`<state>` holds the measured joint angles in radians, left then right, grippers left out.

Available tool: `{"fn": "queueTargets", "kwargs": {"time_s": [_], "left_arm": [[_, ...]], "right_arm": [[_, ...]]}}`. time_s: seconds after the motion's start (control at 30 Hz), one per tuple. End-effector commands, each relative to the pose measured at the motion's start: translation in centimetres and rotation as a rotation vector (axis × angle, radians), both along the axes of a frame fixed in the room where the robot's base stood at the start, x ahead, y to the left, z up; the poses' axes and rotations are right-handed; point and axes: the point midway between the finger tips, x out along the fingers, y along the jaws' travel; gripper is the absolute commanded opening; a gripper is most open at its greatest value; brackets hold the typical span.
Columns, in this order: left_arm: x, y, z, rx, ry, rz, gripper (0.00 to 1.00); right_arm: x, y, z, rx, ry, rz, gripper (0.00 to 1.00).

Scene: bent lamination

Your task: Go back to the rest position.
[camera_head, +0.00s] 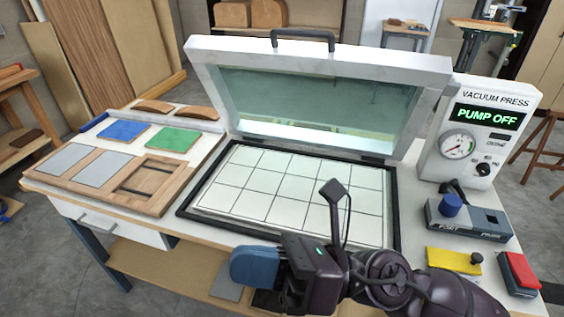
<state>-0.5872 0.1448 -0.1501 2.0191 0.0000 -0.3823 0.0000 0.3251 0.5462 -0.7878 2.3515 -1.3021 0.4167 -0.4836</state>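My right arm comes in from the lower right, and its dark gripper (255,267) points left over the front edge of the bench. Its blue finger end overlaps in this view, so I cannot tell whether it is open or shut, and I see nothing clearly held. A thin upright part of my wrist stands in front of the press bed. My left gripper is not in view. The vacuum press has a gridded white bed (275,186) in a black frame, bare where I can see it. Its glass lid (317,99) stands raised behind.
A control box (479,131) reads "PUMP OFF" at right. Near it are a grey box with a blue knob (451,205), a yellow block (452,261) and a red block (520,272). At left, a wooden tray (113,199) sits near blue (122,131) and green (174,140) pieces.

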Motion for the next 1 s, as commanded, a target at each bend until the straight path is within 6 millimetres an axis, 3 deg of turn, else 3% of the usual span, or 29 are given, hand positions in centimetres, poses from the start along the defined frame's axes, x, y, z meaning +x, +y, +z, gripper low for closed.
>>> {"fn": "queueTargets", "kwargs": {"time_s": [0.1, 0.27, 0.37, 0.53, 0.73, 0.9, 1.0], "left_arm": [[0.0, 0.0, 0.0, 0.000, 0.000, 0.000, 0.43], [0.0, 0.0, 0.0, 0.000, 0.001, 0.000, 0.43], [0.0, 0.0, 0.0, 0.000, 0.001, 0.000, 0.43], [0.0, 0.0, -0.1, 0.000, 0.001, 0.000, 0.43], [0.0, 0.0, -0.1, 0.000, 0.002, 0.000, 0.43], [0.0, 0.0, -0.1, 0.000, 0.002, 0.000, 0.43], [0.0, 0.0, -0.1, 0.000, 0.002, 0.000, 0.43]], "right_arm": [[3.1, -2.3, 2.0, 0.197, 0.254, -0.157, 0.00], [7.6, -7.0, 2.4, 0.449, 0.604, -0.370, 0.00], [10.0, -10.6, 1.0, 0.599, 0.824, -0.506, 0.00], [12.2, -17.1, -3.7, 0.845, 1.197, -0.742, 0.00], [10.9, -24.0, -11.7, 1.115, 1.627, -1.031, 0.00], [6.4, -28.2, -18.4, 1.317, 1.967, -1.275, 0.00], [3.7, -29.4, -21.1, 1.396, 2.114, -1.384, 0.00]]}}
